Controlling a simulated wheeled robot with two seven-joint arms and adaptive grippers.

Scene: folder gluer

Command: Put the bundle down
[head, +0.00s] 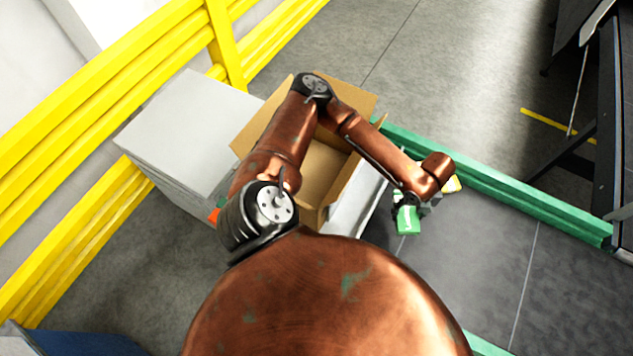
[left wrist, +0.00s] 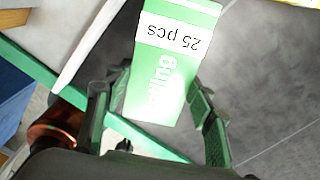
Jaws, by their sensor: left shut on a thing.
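The bundle (head: 407,221) is a green pack with a white band; in the left wrist view the band on the bundle (left wrist: 165,75) reads "25 pcs". My left gripper (head: 424,203) is shut on it and holds it to the right of the open cardboard box (head: 355,186). In the left wrist view the two fingers of my left gripper (left wrist: 158,88) stand on either side of the pack. Whether the bundle touches anything below cannot be told. My right gripper is not in view.
A grey stack (head: 190,125) stands left of the box, beside yellow guard rails (head: 225,45). My left arm partly covers the box. A green rail (head: 500,180) runs behind the gripper to the right. Dark machinery (head: 610,110) stands at far right.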

